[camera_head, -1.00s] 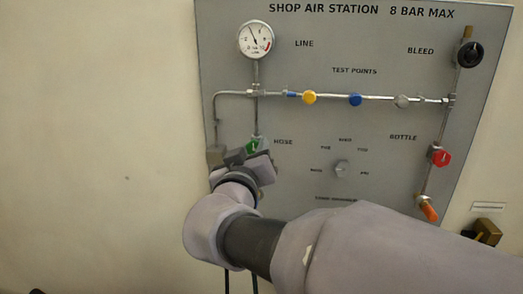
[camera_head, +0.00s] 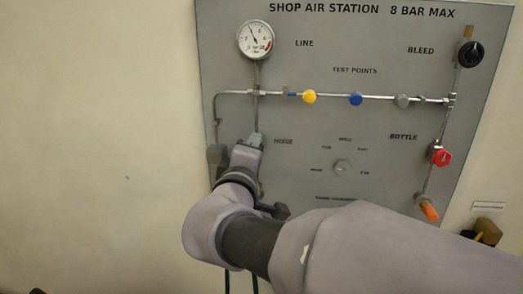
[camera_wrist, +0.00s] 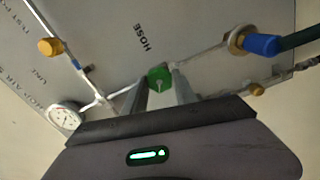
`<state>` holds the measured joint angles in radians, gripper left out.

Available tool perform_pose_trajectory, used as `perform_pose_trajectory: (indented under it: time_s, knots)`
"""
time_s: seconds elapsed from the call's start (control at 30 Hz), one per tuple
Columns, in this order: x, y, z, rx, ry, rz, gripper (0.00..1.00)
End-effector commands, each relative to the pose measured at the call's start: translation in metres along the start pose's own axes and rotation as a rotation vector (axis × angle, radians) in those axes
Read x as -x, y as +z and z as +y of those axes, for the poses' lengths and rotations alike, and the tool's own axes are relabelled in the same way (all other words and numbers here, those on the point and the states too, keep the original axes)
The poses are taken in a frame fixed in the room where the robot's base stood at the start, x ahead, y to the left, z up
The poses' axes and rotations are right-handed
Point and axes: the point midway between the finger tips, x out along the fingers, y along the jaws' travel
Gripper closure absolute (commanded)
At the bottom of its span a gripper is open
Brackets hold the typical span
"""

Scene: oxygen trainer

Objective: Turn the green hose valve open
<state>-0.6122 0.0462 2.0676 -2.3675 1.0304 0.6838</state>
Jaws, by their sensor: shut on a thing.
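The green hose valve (camera_wrist: 159,77) is a round green knob with a pale mark on its face, near the middle of the wrist view. My gripper (camera_wrist: 159,88) has one finger on each side of the knob and is shut on it. In the head view my gripper (camera_head: 254,141) is at the panel, left of the HOSE label, on the pipe below the gauge. The knob is hidden there behind the fingers. The HOSE label (camera_wrist: 142,40) also shows in the wrist view.
The grey panel (camera_head: 300,225) carries a pressure gauge (camera_head: 255,39) above my gripper. A yellow knob (camera_head: 309,97), a blue knob (camera_head: 355,99), a black bleed knob (camera_head: 470,53) and a red bottle knob (camera_head: 442,157) lie to the right. A blue hose fitting (camera_wrist: 262,44) is near the valve.

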Motion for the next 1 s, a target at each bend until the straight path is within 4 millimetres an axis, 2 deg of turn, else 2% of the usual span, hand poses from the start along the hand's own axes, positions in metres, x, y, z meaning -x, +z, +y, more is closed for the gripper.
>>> perform_pose_trajectory:
  time_s: [1.0]
  knots:
    - [0.0001,0.0011,-0.0025,0.961,-0.001,0.001,1.00]
